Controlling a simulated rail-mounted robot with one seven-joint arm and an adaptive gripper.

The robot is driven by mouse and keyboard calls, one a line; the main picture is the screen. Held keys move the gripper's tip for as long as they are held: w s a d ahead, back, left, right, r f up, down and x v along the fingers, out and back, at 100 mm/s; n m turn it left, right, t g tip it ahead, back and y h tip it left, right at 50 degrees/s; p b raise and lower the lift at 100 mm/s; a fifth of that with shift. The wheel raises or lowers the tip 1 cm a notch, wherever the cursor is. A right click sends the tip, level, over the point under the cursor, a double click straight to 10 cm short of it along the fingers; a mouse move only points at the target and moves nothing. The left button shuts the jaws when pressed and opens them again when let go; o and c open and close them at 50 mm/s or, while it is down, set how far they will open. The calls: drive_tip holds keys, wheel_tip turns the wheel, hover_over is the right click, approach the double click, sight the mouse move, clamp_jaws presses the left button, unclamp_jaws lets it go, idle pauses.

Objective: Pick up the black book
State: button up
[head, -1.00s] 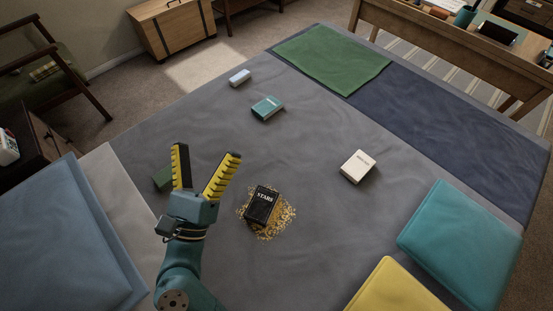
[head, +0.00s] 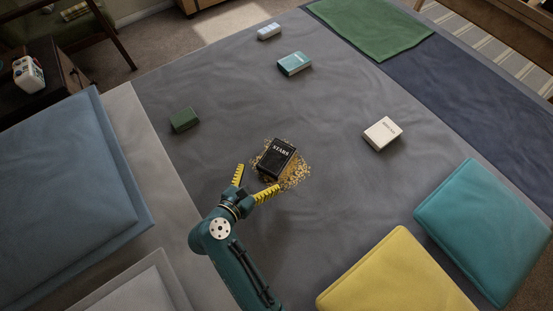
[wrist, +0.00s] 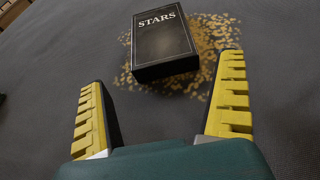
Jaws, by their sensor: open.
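The black book (head: 275,158) with "STARS" on its cover lies flat on a patch of gold speckles (head: 299,172) on the grey bed cover. It also shows in the wrist view (wrist: 163,42), beyond the fingertips and roughly between their lines. My gripper (head: 252,183) is open and empty, with its yellow-padded fingers spread just short of the book's near side. The fingers in the wrist view (wrist: 165,72) do not reach around the book. I cannot tell how high they are above the cover.
A green book (head: 184,119), a teal book (head: 294,64), a white book (head: 382,133) and a small pale box (head: 269,31) lie apart on the grey cover (head: 230,85). Yellow (head: 395,275), teal (head: 483,230) and blue (head: 65,190) cushions line the sides. The cover around the black book is clear.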

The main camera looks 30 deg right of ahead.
sight(267, 170)
drive_tip(key=b+x, duration=0.2)
drive_tip(key=x, duration=0.2)
drive_tip(key=shift+d+f+b, duration=0.2)
drive_tip(key=shift+d+b, duration=0.1)
drive_tip(key=shift+w+d, duration=0.15)
drive_tip(key=shift+d, duration=0.1)
drive_tip(key=shift+r, duration=0.1)
drive_tip(key=c, duration=1.1)
